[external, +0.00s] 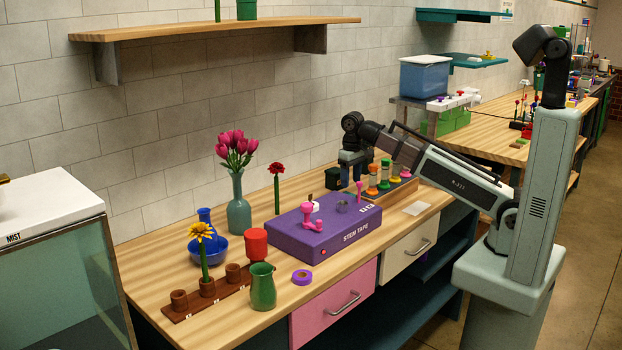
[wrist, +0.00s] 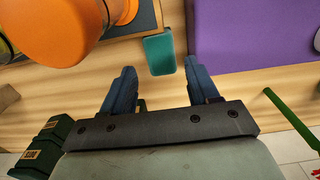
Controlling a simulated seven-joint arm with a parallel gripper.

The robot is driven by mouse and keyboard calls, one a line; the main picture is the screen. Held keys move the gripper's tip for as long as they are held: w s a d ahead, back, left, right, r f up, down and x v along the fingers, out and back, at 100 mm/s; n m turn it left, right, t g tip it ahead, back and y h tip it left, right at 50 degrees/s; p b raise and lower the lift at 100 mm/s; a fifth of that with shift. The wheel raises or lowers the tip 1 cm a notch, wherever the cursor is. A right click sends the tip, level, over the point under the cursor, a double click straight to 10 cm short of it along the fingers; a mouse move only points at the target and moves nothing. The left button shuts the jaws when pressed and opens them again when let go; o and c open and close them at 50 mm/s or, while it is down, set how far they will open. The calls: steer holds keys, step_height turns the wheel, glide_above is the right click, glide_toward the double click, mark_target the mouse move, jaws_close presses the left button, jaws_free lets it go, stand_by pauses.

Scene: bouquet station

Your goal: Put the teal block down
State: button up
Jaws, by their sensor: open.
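The teal block (wrist: 159,52) lies on the wooden bench top in the wrist view, between the purple box and the dark tray edge. My gripper (wrist: 160,70) is open, with its two blue fingers apart. The block shows between and just beyond the fingertips, with a visible gap on each side. I cannot tell the height of the fingertips above the bench. In the external view my gripper (external: 351,178) points down at the back of the bench, and the block cannot be made out there.
The purple stem tape box (external: 325,228) stands beside my gripper; it also shows in the wrist view (wrist: 245,32). A rack of coloured spools (external: 385,180) is on the other side. A dark green box (external: 333,178) and a red flower (external: 277,172) stand near the wall.

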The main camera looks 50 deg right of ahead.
steer(key=shift+f, duration=3.7)
steer(key=c, duration=0.8)
